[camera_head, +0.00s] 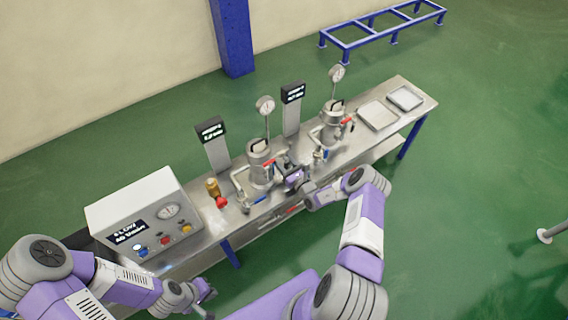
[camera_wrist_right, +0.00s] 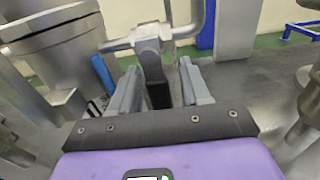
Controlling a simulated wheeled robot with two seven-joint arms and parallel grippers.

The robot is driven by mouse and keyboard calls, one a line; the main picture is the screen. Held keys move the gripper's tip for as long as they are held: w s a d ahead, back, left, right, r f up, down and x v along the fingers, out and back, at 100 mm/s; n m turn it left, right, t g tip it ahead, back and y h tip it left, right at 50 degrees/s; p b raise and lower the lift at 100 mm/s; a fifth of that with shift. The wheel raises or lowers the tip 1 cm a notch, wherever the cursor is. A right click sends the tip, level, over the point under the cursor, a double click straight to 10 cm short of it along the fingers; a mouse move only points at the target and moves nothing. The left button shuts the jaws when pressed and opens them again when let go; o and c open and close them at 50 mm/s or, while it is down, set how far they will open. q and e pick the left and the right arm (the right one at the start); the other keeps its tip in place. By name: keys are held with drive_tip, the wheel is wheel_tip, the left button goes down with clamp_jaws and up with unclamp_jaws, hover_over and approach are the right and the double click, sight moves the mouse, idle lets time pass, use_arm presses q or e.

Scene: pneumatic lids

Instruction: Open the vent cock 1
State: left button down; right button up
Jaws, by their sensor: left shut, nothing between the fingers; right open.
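The nearer lidded metal vessel (camera_head: 261,172) stands mid-bench with a red lever (camera_head: 268,162) on its side and a blue lever (camera_head: 260,200) low at its front. No label shows which fitting is vent cock 1. My right gripper (camera_head: 286,172) is just right of this vessel. In the right wrist view my right gripper (camera_wrist_right: 158,78) is open, its fingers either side of a dark upright piece below a grey metal fitting (camera_wrist_right: 150,38); contact cannot be told. A blue lever (camera_wrist_right: 103,75) is left of the fingers. My left gripper (camera_head: 203,294) is shut and empty, in front of the bench.
A second vessel (camera_head: 332,132) with a gauge (camera_head: 337,73) stands further right, beside two shallow trays (camera_head: 379,115). A control box (camera_head: 145,213) and a brass fitting (camera_head: 213,187) are left. Dark display posts (camera_head: 210,129) line the back edge. The floor in front is clear.

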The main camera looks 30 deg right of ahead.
drive_tip(key=shift+c, duration=0.3)
clamp_jaws()
drive_tip(key=shift+n, duration=0.3)
drive_tip(key=n+p, duration=0.1)
drive_tip(key=d+n, duration=0.1)
drive_tip(key=n, duration=0.1)
drive_tip(key=shift+w+d+r+n+p, duration=0.1)
drive_tip(key=shift+d+r+n+p, duration=0.1)
drive_tip(key=shift+n+p, duration=0.15)
drive_tip(key=n+p, duration=0.1)
drive_tip(key=n, duration=0.1)
drive_tip(key=d+r+n+p, duration=0.1)
drive_tip(key=n, duration=0.1)
drive_tip(key=shift+d+n, duration=0.15)
drive_tip(key=shift+n, duration=0.1)
drive_tip(key=shift+w+d+r+n+p, duration=0.15)
drive_tip(key=shift+r+n+p, duration=0.25)
drive_tip(key=shift+n+p, duration=0.8)
drive_tip(key=shift+s+d+r+n+p, duration=0.1)
drive_tip(key=shift+d+r+n+p, duration=0.25)
drive_tip(key=shift+n, duration=1.45)
drive_tip(key=shift+w+d+r+n+p, duration=0.1)
drive_tip(key=shift+r+n+p, duration=0.4)
drive_tip(key=shift+n+p, duration=0.75)
drive_tip(key=shift+n, duration=0.35)
